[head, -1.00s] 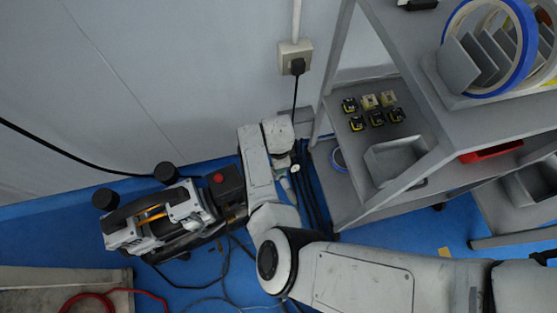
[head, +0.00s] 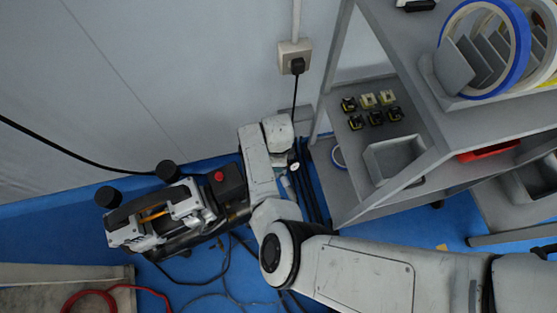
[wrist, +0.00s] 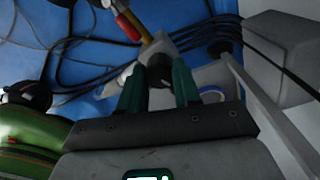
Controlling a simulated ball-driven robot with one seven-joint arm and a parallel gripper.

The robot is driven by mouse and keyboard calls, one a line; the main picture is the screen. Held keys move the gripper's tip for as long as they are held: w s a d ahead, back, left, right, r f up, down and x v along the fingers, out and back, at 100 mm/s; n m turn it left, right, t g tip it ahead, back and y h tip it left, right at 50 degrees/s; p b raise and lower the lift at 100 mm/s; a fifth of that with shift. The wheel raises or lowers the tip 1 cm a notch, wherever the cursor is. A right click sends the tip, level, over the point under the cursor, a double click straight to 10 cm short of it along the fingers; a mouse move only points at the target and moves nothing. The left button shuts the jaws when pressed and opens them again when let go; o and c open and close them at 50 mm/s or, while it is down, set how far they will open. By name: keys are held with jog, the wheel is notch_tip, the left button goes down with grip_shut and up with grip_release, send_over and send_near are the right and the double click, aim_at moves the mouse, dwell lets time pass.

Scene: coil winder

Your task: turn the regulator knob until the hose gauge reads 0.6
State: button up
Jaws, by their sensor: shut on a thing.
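My gripper (wrist: 158,85) has two green fingers, closed around a dark round knob (wrist: 158,67) in the wrist view. The knob sits on a pale fitting, with a red and yellow piece (wrist: 130,25) beyond it. In the head view my arm hides the fingers and the knob. A small white disc (head: 294,167) beside my wrist there may be the hose gauge; no reading can be made out. The compressor (head: 165,215), with a black handle and a red button (head: 219,176), stands left of my wrist.
A grey shelf rack (head: 440,150) stands close at the right, with small black-and-yellow parts and a grey bin (head: 395,160). A wall socket (head: 295,57) feeds a black cable.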

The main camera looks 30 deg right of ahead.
jog(key=o, duration=1.1)
jog(key=shift+c, duration=0.2)
notch_tip(320, 180, up, 11)
jog(key=p, duration=0.4)
jog(key=shift+p, duration=0.3)
jog(key=shift+f, duration=0.15)
